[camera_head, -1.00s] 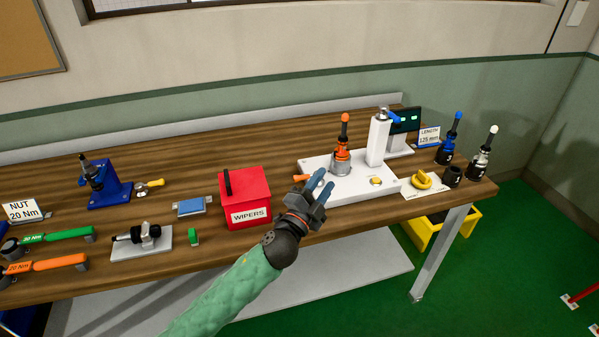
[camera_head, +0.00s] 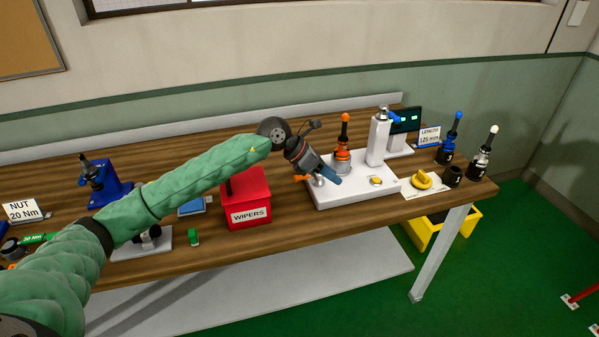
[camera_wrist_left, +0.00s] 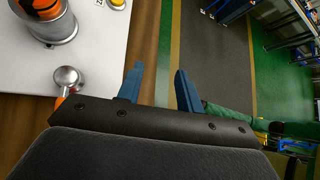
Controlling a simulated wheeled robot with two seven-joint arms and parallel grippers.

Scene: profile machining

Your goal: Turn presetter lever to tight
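The presetter (camera_head: 365,191) is a white base with a column, standing at the right part of the bench. An orange tool holder (camera_head: 343,150) stands upright in it. Its lever has an orange handle (camera_head: 301,178) pointing left from a metal pivot (camera_head: 318,181) at the base's left end. In the left wrist view the pivot (camera_wrist_left: 68,77) lies left of both fingers, and the handle (camera_wrist_left: 58,102) is partly hidden by the gripper body. My left gripper (camera_head: 331,175) is over the base's left front, beside the lever. Its blue fingers (camera_wrist_left: 160,88) are apart with nothing between them. My right gripper is not in view.
A red wipers box (camera_head: 248,203) stands left of the presetter. A yellow knob-like piece (camera_head: 424,180) and several tool holders stand to the right. A display (camera_head: 405,121) is behind the column. The bench front edge is close to the gripper.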

